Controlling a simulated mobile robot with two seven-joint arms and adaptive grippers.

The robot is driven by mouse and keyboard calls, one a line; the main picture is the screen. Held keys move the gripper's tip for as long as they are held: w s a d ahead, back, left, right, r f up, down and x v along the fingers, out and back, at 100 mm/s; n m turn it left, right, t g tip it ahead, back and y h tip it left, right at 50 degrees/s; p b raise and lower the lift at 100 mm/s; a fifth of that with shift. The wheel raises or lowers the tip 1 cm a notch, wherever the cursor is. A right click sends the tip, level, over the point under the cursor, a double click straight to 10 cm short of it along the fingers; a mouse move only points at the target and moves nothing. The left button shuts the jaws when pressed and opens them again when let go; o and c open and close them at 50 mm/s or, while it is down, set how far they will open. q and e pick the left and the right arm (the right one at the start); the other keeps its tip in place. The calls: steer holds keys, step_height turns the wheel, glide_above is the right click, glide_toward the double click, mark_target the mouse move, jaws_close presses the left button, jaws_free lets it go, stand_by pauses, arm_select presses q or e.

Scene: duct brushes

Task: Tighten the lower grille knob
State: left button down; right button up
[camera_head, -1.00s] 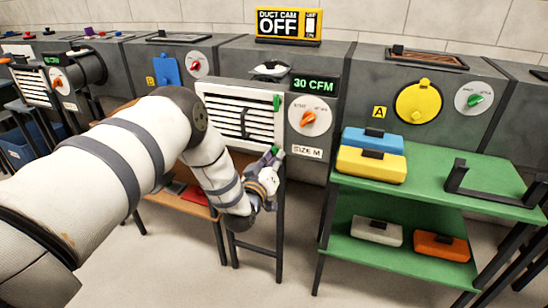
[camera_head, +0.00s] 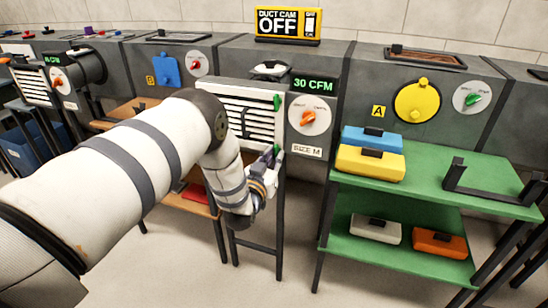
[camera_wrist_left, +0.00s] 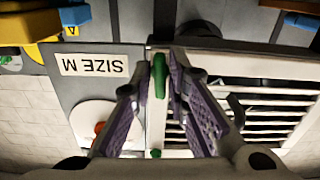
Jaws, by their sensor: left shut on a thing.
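The white slatted grille (camera_head: 240,112) is on the grey duct front. Its green upper knob (camera_head: 277,102) is at the upper right corner. The green lower knob (camera_head: 279,150) is at the lower right corner, partly behind my left gripper (camera_head: 271,157). In the left wrist view, which is upside down, the lower knob (camera_wrist_left: 158,90) stands upright between the purple-padded fingers of my left gripper (camera_wrist_left: 159,75). The gripper is shut on it. The upper knob (camera_wrist_left: 156,153) shows farther down that view. My right gripper is in neither view.
An orange dial (camera_head: 310,122) and a "SIZE M" label (camera_head: 307,151) are right of the grille. A green shelf cart (camera_head: 430,188) with coloured boxes stands farther right. A small dark-legged stand (camera_head: 258,247) is below my gripper.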

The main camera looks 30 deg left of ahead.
arm_select(q)
steer(key=c, duration=1.7)
jaws_free()
steer(key=v, duration=1.2)
